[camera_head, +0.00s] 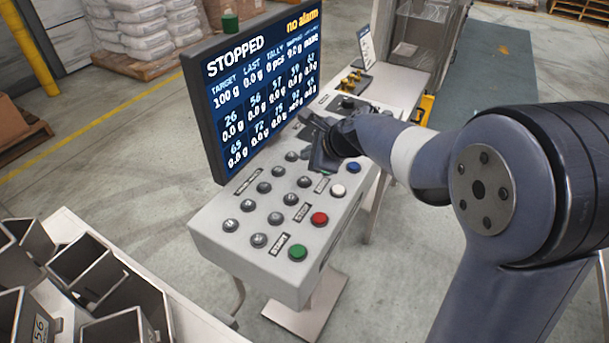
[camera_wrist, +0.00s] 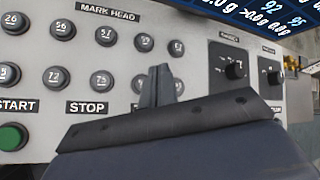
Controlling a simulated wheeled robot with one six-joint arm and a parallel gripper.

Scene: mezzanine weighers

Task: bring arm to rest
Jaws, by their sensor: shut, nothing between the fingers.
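My arm reaches in from the right in the head view, and my gripper (camera_head: 312,128) is over the control panel (camera_head: 225,222), near the foot of the screen. In the wrist view my gripper (camera_wrist: 160,85) shows its fingers together, with nothing between them, in front of the panel face (camera_wrist: 190,50).
The screen (camera_head: 255,90) reads STOPPED and no alarm. The panel has a green button (camera_head: 298,252), a red button (camera_head: 320,218), white and blue ones, and several grey ones. Metal buckets (camera_head: 85,265) stand at lower left. Open floor (camera_head: 120,180) lies left of the panel.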

